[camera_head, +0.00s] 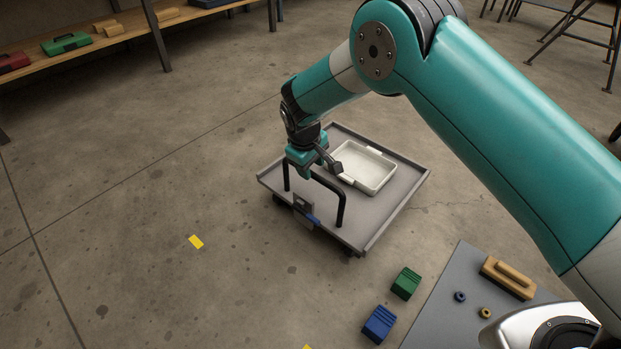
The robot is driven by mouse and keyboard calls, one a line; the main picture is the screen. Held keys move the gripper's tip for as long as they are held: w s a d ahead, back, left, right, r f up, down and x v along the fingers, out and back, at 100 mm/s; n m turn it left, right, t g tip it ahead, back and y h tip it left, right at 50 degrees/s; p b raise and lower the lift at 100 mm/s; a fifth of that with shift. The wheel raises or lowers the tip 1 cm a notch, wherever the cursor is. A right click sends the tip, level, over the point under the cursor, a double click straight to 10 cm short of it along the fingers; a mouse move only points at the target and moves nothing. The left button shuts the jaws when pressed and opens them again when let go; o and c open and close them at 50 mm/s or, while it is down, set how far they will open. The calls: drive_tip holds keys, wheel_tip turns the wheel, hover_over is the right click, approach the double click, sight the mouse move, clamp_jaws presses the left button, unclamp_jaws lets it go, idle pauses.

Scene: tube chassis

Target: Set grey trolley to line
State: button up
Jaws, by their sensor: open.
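The grey trolley (388,212) stands on the concrete floor in the middle of the view, turned at an angle. A black bar handle (342,209) rises at its near left edge. My gripper (318,172) is open and sits at the top of this handle. Whether the bar lies between the fingers is hard to tell. A white tray (390,184) lies on the trolley deck. On the floor, one yellow mark (196,242) lies left of the trolley and another yellow mark (307,347) is cut off by the bottom edge.
A green block (405,283) and a blue block (379,324) are on the floor near the trolley's near right side. A grey surface (440,309) holds a tan block (508,278) and small rings. A wooden bench (130,24) stands at back left.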

drive_tip(key=shift+w+d+f+b, duration=0.1)
drive_tip(key=shift+f+b, duration=0.1)
drive_tip(key=shift+f, duration=0.4)
drive_tip(key=shift+w+d+f+b, duration=0.1)
drive_tip(key=shift+f+b, duration=0.1)
drive_tip(key=shift+f, duration=0.4)
